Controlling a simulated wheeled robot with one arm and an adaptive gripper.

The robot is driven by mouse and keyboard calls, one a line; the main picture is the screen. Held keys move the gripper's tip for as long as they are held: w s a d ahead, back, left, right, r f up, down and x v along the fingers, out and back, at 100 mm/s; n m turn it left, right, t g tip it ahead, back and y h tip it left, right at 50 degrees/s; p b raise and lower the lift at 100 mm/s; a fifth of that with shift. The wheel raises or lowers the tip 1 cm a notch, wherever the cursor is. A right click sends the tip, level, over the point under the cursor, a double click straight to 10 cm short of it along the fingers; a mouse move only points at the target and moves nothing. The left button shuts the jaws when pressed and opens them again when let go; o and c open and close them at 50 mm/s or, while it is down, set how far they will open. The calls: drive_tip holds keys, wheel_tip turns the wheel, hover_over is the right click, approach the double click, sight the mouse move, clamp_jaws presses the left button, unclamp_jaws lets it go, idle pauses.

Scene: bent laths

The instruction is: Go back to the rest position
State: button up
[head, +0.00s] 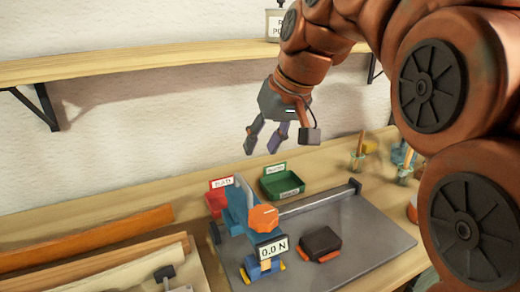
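My gripper (261,148) hangs in the air above the back of the workbench (108,215), in front of the white wall. Its fingers point down and are apart, with nothing seen between them. My copper-coloured arm reaches in from the right and covers much of that side. Below the gripper are a red bin with a "BAD" sign (222,182) and a green bin (283,186). The gripper is clear of both.
A blue and orange force device (263,217) reads 0.0 N on a grey plate (362,238). A dark block (320,242) and a metal rail (315,201) are there too. Laths (100,235) lie at left. A wooden shelf (150,58) runs along the wall.

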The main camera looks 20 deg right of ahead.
idle(0.3)
drive_tip(key=s+d+f+g+h+p, duration=0.1)
drive_tip(key=s+f+g+p, duration=0.2)
drive_tip(key=s+f, duration=0.6)
drive_tip(key=s+d+f+m+g+h+p, duration=0.1)
drive_tip(key=s+d+f+g+p, duration=0.1)
drive_tip(key=s+f, duration=0.8)
drive_tip(key=s+g+p, duration=0.1)
drive_tip(key=s+p, duration=0.1)
drive_tip(key=s, duration=0.4)
drive_tip(key=shift+h, duration=0.4)
drive_tip(key=shift+d+f, duration=0.1)
idle(0.8)
